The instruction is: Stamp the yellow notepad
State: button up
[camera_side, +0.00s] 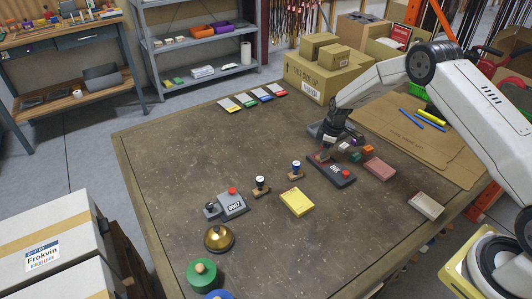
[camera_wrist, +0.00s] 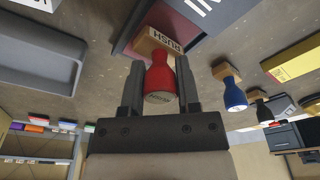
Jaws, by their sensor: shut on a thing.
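In the side view my gripper (camera_side: 327,150) is over the far end of the dark ink pad (camera_side: 335,170), and the stamp is mostly hidden. In the wrist view the stamp base is close to the red ink surface (camera_wrist: 128,38); I cannot tell whether they touch. The yellow notepad (camera_side: 297,202) lies flat on the table, nearer the side camera, and also shows in the wrist view (camera_wrist: 292,63).
The front middle of the table is clear.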

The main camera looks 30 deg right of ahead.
jog(key=shift+r, duration=3.5)
jog(key=shift+a, duration=0.1)
jog(key=s+a, duration=0.4)
jog(key=a, duration=0.5)
jog(key=s+a, duration=0.4)
jog(key=a, duration=0.4)
jog(key=shift+s+a+r, duration=0.2)
jog(key=shift+s+a, duration=0.15)
jog(key=shift+s, duration=0.05)
jog(key=shift+f, duration=0.25)
jog(key=shift+f, duration=2.75)
jog(key=shift+f, duration=0.55)
